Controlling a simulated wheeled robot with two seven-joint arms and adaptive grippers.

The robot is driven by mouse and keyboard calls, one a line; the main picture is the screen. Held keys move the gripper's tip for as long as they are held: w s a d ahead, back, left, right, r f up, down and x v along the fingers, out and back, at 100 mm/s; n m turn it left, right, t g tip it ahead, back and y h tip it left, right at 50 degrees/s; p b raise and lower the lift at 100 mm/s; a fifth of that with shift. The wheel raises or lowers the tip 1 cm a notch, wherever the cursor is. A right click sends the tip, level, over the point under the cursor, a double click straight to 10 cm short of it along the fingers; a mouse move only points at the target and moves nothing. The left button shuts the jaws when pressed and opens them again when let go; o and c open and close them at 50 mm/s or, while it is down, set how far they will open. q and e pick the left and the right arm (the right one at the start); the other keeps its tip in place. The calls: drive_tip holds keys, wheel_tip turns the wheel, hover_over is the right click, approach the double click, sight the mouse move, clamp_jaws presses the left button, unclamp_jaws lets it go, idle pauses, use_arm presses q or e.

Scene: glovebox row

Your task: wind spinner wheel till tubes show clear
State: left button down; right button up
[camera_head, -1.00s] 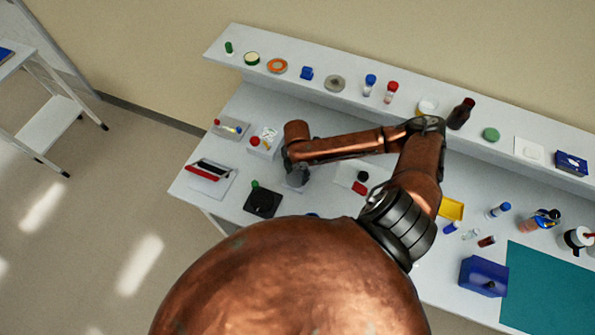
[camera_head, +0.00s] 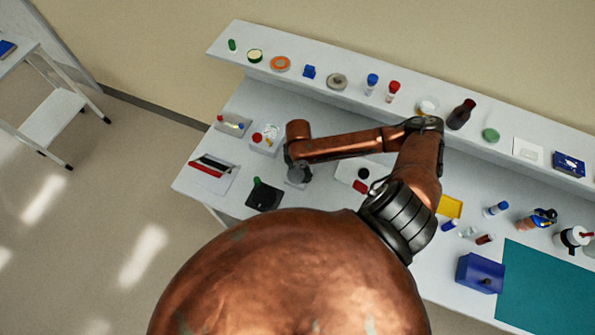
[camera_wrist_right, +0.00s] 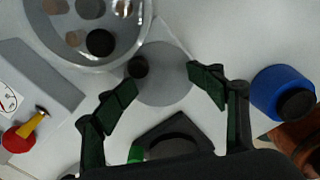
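In the right wrist view a flat grey wheel (camera_wrist_right: 165,78) with a small black knob (camera_wrist_right: 138,67) on its rim lies between my fingertips. Next to it is a round, clear-walled drum (camera_wrist_right: 85,30) with several brown, grey and dark round pieces inside, cut off by the frame's top; I cannot tell whether the tubes are clear. My right gripper (camera_wrist_right: 163,84) is open, its fingers apart on either side of the wheel, the left tip close to the knob. In the head view the right gripper (camera_head: 297,174) points down at the bench; my arm hides the drum. My left gripper is not in view.
A black stand with a green piece (camera_head: 264,195) sits close to the gripper at lower left. A white box with a red knob (camera_head: 264,139) is at upper left. A blue round container (camera_wrist_right: 283,92) stands close right in the wrist view.

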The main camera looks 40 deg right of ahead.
sight(299, 173)
drive_tip(key=o, duration=0.6)
drive_tip(key=shift+s+d+r, duration=0.1)
drive_tip(key=shift+s, duration=0.1)
drive_tip(key=shift+w, duration=0.15)
wheel_tip(299, 173, up, 12)
idle(0.9)
